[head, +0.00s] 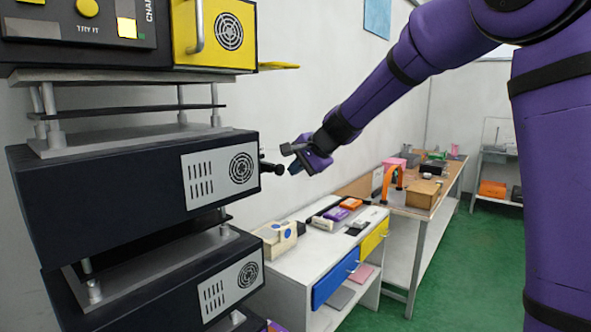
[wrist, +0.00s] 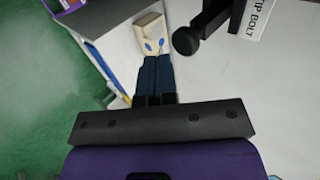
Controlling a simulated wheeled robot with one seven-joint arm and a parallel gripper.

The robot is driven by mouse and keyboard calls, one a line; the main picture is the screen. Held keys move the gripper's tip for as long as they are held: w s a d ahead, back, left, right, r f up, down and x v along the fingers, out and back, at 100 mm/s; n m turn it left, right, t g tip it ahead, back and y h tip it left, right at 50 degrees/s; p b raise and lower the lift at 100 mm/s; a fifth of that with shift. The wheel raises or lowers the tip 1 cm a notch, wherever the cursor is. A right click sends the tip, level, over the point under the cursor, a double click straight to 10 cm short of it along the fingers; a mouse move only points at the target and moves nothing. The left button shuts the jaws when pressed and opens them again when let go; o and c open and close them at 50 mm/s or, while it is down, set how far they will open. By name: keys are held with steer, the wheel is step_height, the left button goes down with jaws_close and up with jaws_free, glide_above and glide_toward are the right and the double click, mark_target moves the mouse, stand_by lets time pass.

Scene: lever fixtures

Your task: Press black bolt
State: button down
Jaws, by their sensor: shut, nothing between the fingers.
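The black bolt (head: 271,167) sticks out from the right side of a dark cabinet unit in the head view. In the wrist view its round black end (wrist: 186,41) shows at the upper middle, beside a white label (wrist: 256,17) reading "TIP BOLT". My gripper (head: 294,170) is just right of the bolt in the head view, close to its end; I cannot tell from there whether they touch. In the wrist view my gripper (wrist: 154,58) has its dark blue fingers together and empty, left of and below the bolt's end, with a visible gap.
The dark stacked units (head: 110,190) stand at the left, with a yellow panel (head: 213,33) above. A white cabinet (head: 300,265) with blue and yellow drawers and small items on top stands beyond. A wooden table (head: 420,205) is behind it. Green floor (head: 450,285) is open at the right.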

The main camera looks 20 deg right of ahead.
steer(key=v, duration=1)
steer(key=shift+s+d, duration=0.3)
steer(key=shift+s, duration=0.1)
steer(key=shift+s, duration=0.1)
steer(key=s+d+f+n+h, duration=0.1)
steer(key=s+f+n+h, duration=0.1)
steer(key=s, duration=0.9)
steer(key=s+d+f+n+g+h, duration=0.1)
steer(key=s+n, duration=0.4)
steer(key=s, duration=0.7)
steer(key=s+d+f+n+g+h, duration=0.1)
steer(key=s+d+f+n+h, duration=0.1)
steer(key=s, duration=1)
steer(key=shift+d+f+n+h, duration=0.3)
steer(key=shift+d+f+n, duration=0.1)
steer(key=shift+f+n, duration=0.55)
